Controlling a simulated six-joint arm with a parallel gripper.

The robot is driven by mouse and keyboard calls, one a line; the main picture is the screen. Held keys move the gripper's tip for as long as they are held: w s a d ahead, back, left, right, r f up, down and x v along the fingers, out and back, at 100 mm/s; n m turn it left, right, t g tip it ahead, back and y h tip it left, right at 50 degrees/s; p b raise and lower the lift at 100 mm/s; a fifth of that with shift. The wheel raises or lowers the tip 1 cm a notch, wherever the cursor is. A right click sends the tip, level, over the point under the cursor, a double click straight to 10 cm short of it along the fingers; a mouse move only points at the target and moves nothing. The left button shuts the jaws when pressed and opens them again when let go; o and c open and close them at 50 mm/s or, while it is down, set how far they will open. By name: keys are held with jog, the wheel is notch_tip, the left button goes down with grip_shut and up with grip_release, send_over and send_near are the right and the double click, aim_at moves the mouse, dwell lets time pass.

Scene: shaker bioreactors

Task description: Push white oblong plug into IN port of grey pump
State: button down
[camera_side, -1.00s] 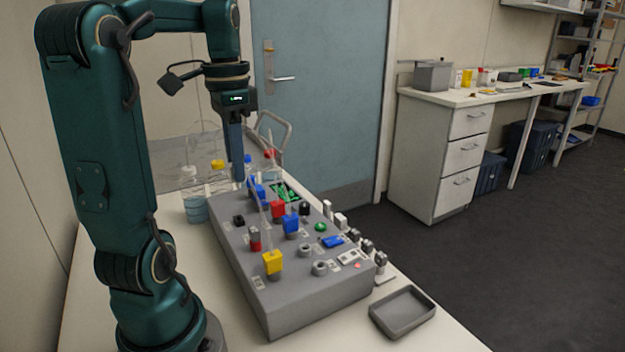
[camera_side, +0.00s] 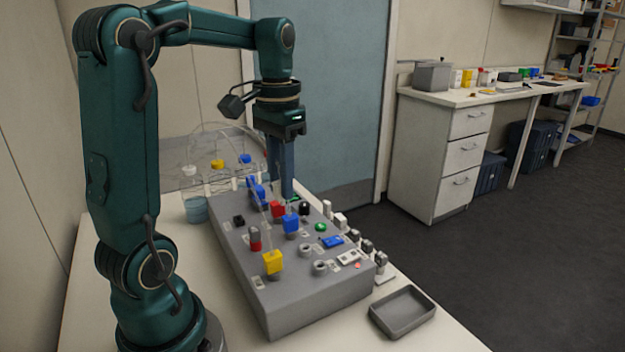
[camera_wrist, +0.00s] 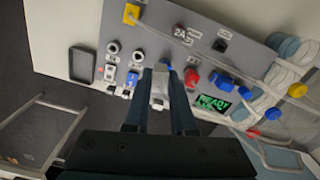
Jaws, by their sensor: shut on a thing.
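My gripper (camera_side: 285,194) reaches down over the far part of the grey pump box (camera_side: 300,300), near the green display. In the wrist view the dark fingers (camera_wrist: 160,80) are closed around the white oblong plug (camera_wrist: 158,88), which sits between them above the box's edge. In the side view the fingers hide the plug. The box top carries two round grey ports, (camera_side: 306,251) and (camera_side: 320,267), which also show in the wrist view (camera_wrist: 138,57). The port lettering is too small to read, so I cannot tell which is IN.
Bottles (camera_side: 195,208) stand behind left. An empty grey tray (camera_side: 402,326) lies at front right.

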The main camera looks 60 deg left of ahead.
jog(key=w+d+f+m, duration=0.2)
jog(key=d, duration=0.6)
send_over(312, 285)
jog(key=w+a, duration=0.2)
jog(key=w, duration=0.1)
jog(key=shift+m, duration=0.4)
jog(key=shift+s+f, duration=0.2)
jog(key=shift+f, duration=2)
jog(key=shift+f, duration=1.05)
jog(key=c, duration=0.7)
grip_release()
